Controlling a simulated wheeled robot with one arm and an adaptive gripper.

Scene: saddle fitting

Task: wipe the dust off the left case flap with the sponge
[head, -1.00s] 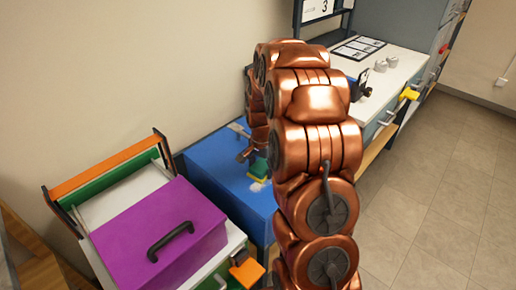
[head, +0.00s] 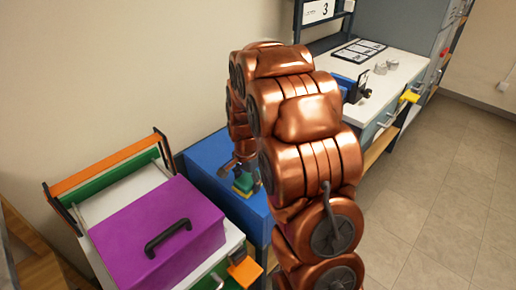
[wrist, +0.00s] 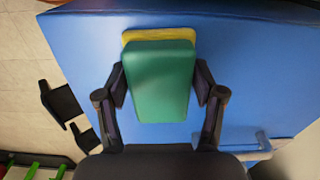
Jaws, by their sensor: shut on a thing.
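My gripper (wrist: 161,88) is shut on the sponge (wrist: 160,80), with a dark finger on each side of it. The sponge has a green upper part and a yellow layer that shows at its far edge. In the head view the sponge (head: 244,184) is low over or on the blue case top (head: 205,157); I cannot tell whether it touches. My gripper (head: 243,168) is partly hidden by my arm there. The blue surface (wrist: 255,75) fills much of the wrist view. I see no dust on its visible part; the area under the sponge is hidden.
A purple box (head: 150,235) with a black handle stands left of the blue case, before an orange and green frame (head: 110,168). A pale handle-like part (wrist: 250,148) lies on the blue surface. A white counter (head: 385,75) with small items is behind right.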

